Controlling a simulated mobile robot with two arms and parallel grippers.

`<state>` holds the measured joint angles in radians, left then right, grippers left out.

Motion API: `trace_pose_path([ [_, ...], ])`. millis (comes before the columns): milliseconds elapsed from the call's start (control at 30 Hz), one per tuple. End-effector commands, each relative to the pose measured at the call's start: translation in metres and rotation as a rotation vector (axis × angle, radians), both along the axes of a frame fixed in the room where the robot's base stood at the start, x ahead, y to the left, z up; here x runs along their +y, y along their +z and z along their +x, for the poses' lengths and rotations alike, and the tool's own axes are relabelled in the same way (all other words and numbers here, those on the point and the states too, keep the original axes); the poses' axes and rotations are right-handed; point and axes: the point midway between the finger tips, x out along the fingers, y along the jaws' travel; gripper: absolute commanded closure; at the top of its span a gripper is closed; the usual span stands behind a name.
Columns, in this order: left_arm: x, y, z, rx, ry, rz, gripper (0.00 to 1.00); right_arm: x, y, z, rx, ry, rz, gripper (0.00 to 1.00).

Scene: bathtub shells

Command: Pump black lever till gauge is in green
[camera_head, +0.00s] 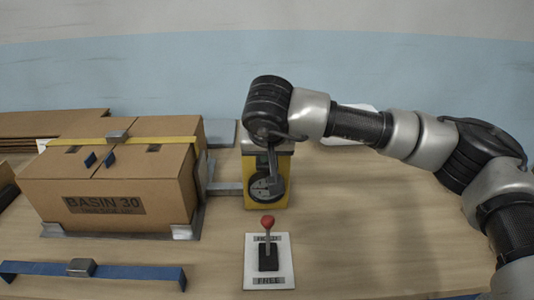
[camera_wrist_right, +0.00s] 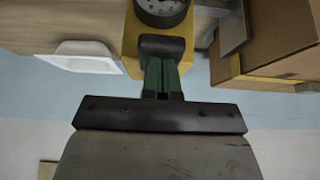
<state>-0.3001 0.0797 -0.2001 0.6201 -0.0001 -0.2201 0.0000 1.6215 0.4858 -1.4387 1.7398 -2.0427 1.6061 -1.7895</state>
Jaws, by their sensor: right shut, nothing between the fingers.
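A yellow pump unit (camera_head: 281,197) stands on the table right of the large carton, with a round dark gauge (camera_head: 262,190) on its front. In the wrist view the gauge (camera_wrist_right: 162,8) is cut by the top edge, and I cannot read its needle or colour zones. My right gripper (camera_wrist_right: 163,68) is shut and empty, its green fingers meeting a dark rounded block (camera_wrist_right: 161,44), apparently the black lever's end, below the gauge. I cannot tell if they touch. In the head view my right wrist hides most of the lever. My left gripper is out of view.
A carton (camera_head: 115,185) marked BASIN 30, with a yellow strap, stands on the left. A red-knobbed lever (camera_head: 267,223) stands on a white plate marked FREE in front. A blue bar (camera_head: 130,271) lies front left. A white tray (camera_wrist_right: 82,57) is behind. The table's front right is clear.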

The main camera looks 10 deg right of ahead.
Motion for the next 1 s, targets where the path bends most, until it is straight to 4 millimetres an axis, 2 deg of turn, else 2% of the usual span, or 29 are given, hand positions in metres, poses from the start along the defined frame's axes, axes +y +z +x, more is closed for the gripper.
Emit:
trace_pose_path([
  [467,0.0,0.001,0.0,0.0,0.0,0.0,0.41,0.001,-0.002,-0.002,0.012,0.003,-0.004,1.0],
  [567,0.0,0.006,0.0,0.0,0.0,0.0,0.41,0.003,0.009,-0.004,0.008,0.002,-0.003,1.0],
  [733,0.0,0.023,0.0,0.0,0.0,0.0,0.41,0.012,0.046,-0.012,0.001,0.003,-0.002,1.0],
  [800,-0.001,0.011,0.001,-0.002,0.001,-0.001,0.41,0.013,0.052,-0.021,-0.002,0.004,0.0,1.0],
  [1000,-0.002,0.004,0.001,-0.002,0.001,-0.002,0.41,0.016,0.09,-0.048,-0.003,0.002,0.001,1.0],
])
